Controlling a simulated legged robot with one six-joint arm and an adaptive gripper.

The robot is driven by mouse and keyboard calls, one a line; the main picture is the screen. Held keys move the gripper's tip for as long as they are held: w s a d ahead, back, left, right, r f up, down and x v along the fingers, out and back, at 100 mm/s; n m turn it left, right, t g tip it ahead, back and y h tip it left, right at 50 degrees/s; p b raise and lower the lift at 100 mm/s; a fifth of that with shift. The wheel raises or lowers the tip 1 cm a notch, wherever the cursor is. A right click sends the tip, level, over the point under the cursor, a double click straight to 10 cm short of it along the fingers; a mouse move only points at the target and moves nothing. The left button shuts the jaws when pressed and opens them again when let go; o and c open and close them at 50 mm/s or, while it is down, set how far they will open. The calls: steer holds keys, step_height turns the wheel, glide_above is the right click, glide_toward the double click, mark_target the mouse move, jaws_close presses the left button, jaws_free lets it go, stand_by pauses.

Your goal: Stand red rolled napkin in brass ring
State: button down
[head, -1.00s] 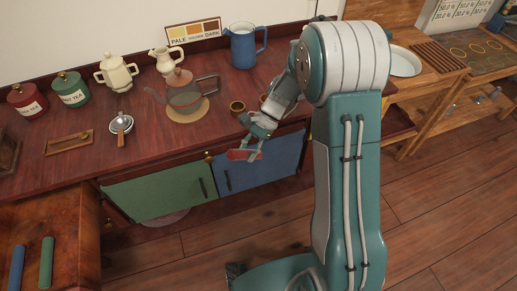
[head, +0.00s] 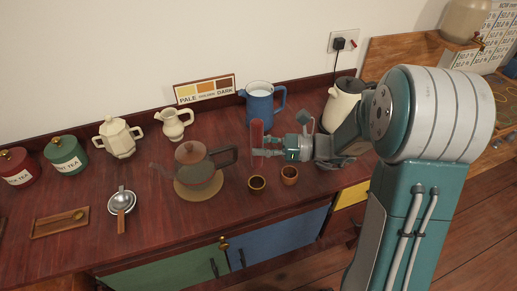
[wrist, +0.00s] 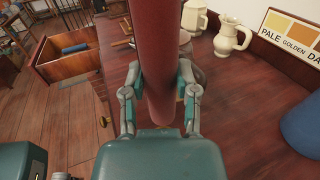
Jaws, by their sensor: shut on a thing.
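The red rolled napkin (head: 257,134) stands about upright in my gripper (head: 268,153), above the counter near the blue jug. In the wrist view the napkin (wrist: 158,60) runs up between the two fingers of my gripper (wrist: 160,78), which are shut on it. Two small round ring-like or cup-like pieces stand on the counter below and in front of the gripper. The left one (head: 257,185) looks dark brass and the right one (head: 289,176) more copper-brown. I cannot tell for sure which is the brass ring. Both look clear of the napkin.
A glass teapot (head: 196,168) on a round mat stands left of the two small pieces. The blue jug (head: 260,105) is behind the napkin, and a cream kettle (head: 342,105) is to the right. A strainer (head: 121,201) and wooden tray (head: 60,222) lie at left.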

mark_target(261, 163)
steer(key=shift+f, duration=0.65)
steer(key=shift+a+f, duration=0.15)
steer(key=shift+f, duration=0.6)
steer(key=shift+a+f, duration=0.1)
steer(key=shift+f, duration=0.6)
steer(key=shift+d+f, duration=0.2)
steer(key=shift+f, duration=0.9)
steer(key=shift+a+f, duration=0.1)
steer(key=shift+f, duration=1.35)
steer(key=shift+c, duration=1.5)
jaws_free()
